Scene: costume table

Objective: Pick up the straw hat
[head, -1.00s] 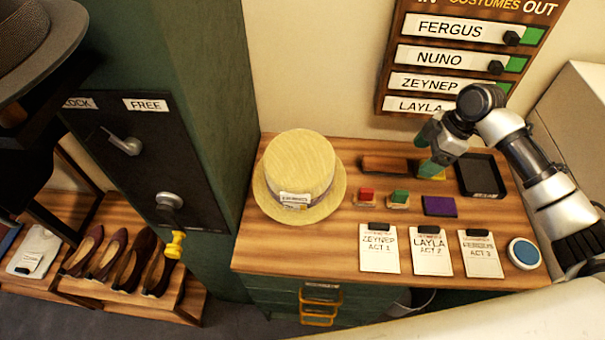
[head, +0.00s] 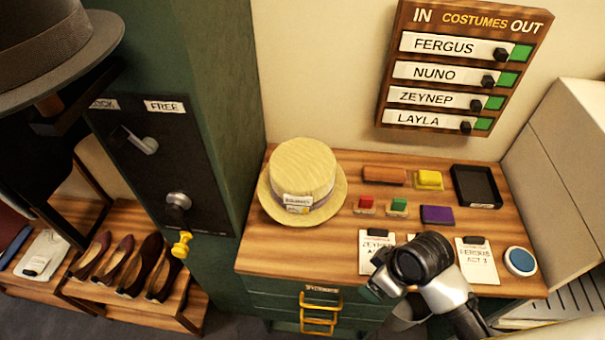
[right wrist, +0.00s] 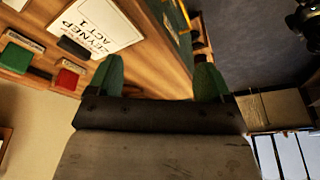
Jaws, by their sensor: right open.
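The straw hat (head: 303,168) sits upright on the left part of the wooden table in the head view. It is pale yellow with a grey band and a small white tag on its front. My right gripper (head: 374,288) is at the table's front edge, right of and nearer than the hat, apart from it. In the right wrist view its two green fingers (right wrist: 160,80) are spread with nothing between them. The hat does not show in that view. My left gripper is not in view.
Stamps, a purple block (head: 437,215), a black tray (head: 477,187) and several cards lie right of the hat. A green cabinet (head: 215,90) rises close on its left. Yellow drawer handles (head: 320,312) stick out below the table front. A dark hat (head: 55,50) hangs far left.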

